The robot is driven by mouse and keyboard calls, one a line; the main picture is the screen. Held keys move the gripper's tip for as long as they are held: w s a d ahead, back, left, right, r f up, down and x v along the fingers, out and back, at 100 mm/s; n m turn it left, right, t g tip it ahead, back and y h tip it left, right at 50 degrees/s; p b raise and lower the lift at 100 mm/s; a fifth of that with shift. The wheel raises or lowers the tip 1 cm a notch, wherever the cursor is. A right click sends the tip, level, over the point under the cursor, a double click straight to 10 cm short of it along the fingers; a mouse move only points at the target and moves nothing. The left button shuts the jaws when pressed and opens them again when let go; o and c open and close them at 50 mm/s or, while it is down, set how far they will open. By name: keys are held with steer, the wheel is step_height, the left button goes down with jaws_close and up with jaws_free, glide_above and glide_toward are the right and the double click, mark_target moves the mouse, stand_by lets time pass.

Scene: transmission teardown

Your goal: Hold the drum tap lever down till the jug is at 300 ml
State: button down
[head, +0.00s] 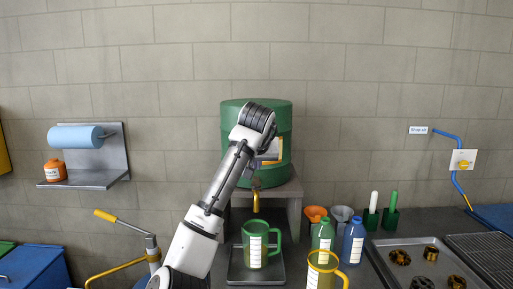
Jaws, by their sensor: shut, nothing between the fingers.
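The green drum (235,125) stands on a grey stand (294,190) against the wall. Its brass tap (256,200) points down at the front; the lever is hard to make out behind my arm. A green jug (247,246) with a white scale label stands upright below the spout. I cannot read the liquid level or tell whether oil is flowing. My gripper (251,173) is small and mostly hidden behind my forearm, close above the tap. It is shut and empty; whether it touches the lever cannot be told.
The jug stands on a dark tray (236,275). To its right are a yellow jug (340,274), a green bottle (326,232), a blue bottle (354,242) and funnels (315,212). A metal tray (385,246) with gear parts lies further right. A wall shelf (100,180) is left.

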mark_target(256, 182)
steer(key=shift+w+f+p, duration=0.15)
steer(key=shift+f+p, duration=0.45)
steer(key=shift+f, duration=1.6)
